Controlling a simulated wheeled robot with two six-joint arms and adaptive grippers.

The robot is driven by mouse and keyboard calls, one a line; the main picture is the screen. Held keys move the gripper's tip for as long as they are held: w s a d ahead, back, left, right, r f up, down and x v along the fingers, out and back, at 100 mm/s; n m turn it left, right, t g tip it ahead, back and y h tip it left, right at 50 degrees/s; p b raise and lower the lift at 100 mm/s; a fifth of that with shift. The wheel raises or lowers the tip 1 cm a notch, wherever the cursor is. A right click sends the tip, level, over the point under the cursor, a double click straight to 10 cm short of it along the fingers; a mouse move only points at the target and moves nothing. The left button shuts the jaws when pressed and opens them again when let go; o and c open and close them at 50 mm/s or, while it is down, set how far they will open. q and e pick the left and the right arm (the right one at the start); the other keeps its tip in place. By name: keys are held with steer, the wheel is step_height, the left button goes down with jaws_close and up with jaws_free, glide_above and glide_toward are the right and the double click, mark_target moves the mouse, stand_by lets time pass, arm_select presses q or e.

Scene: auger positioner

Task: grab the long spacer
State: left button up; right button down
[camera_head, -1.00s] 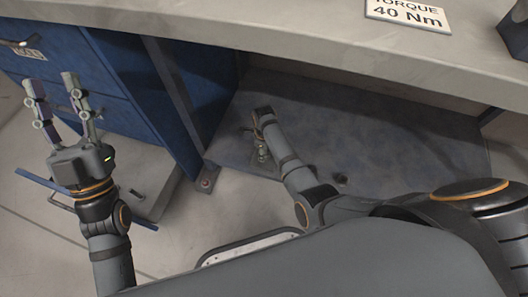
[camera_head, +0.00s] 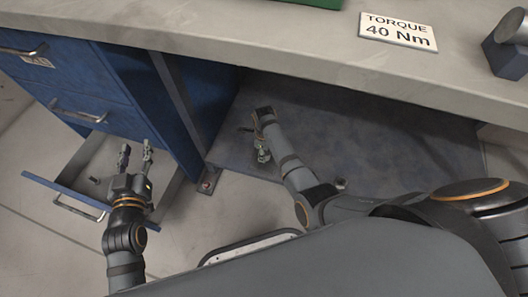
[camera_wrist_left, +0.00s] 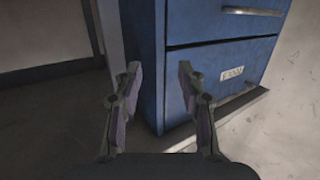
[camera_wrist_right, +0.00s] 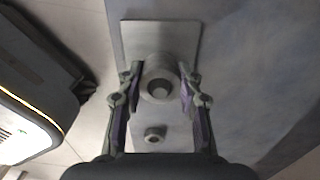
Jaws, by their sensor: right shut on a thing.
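In the head view, a small dark round piece (camera_head: 95,180), perhaps the spacer, lies inside the pulled-out bottom drawer (camera_head: 60,186). My left gripper (camera_head: 135,148) is open and empty, just right of that piece. The left wrist view shows its fingers (camera_wrist_left: 158,72) apart, with a blue cabinet beyond. My right gripper (camera_head: 262,152) is low under the bench. In the right wrist view its fingers (camera_wrist_right: 160,85) are shut on a grey round fitting (camera_wrist_right: 159,78) with a hollow top, on a metal plate (camera_wrist_right: 184,40). I cannot tell whether that fitting is a spacer.
The blue drawer cabinet (camera_head: 75,80) stands at left under the bench top (camera_head: 250,38). A torque sign (camera_head: 398,30) and a dark block (camera_head: 507,55) sit on the bench. A smaller nut-like piece (camera_wrist_right: 155,134) sits near the grey fitting. Floor is clear below the drawer.

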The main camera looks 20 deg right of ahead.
steer(key=shift+r+p, duration=0.8)
steer(key=shift+r, duration=0.05)
arm_select(q)
steer(key=s+d+f+g+p, duration=0.1)
steer(key=s+f+g+p, duration=0.1)
steer(key=s+f+g, duration=1.3)
arm_select(e)
steer(key=shift+r, duration=0.9)
arm_select(q)
step_height(320, 180, up, 2)
steer(key=s+a+y+p, duration=0.1)
steer(key=s+a+p, duration=0.1)
steer(key=p, duration=0.5)
arm_select(e)
step_height(320, 180, up, 7)
steer(key=shift+f, duration=0.1)
arm_select(q)
steer(key=s+a+f+p, duration=0.2)
steer(key=s+f+p, duration=0.1)
steer(key=f, duration=0.6)
steer(key=s+a+f+y+p, duration=0.1)
steer(key=s+a+f+p, duration=0.2)
steer(key=f, duration=0.6)
steer(key=shift+s+a+f, duration=0.15)
steer(key=shift+a+f, duration=0.05)
arm_select(e)
step_height(320, 180, up, 5)
